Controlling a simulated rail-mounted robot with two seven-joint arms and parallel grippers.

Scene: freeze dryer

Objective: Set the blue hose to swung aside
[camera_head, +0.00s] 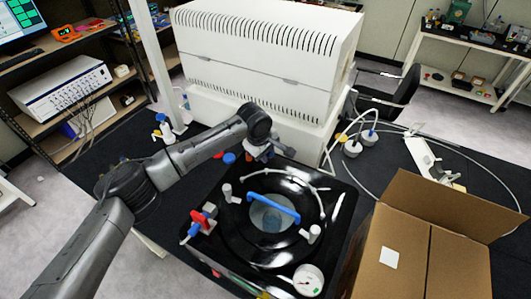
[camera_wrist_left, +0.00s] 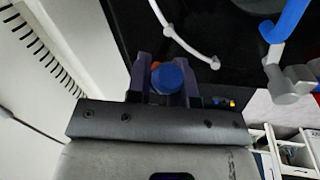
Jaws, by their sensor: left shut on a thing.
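The blue hose (camera_head: 275,202) arches over the round lid (camera_head: 240,228) of the black chamber, between pale upright fittings near its left and lower-right sides. Part of it also shows at the top right of the left wrist view (camera_wrist_left: 290,20), clear of my fingers. My left gripper (camera_head: 264,153) is low at the back edge of the chamber, by the white machine. In the left wrist view its dark fingers (camera_wrist_left: 166,80) are shut on a round blue cap (camera_wrist_left: 167,78). What lies under the cap is hidden. My right gripper is not in view.
A white curved tube (camera_head: 300,176) crosses the lid's back side. An open cardboard box (camera_head: 420,250) stands right; the white machine (camera_head: 265,55) blocks the back.

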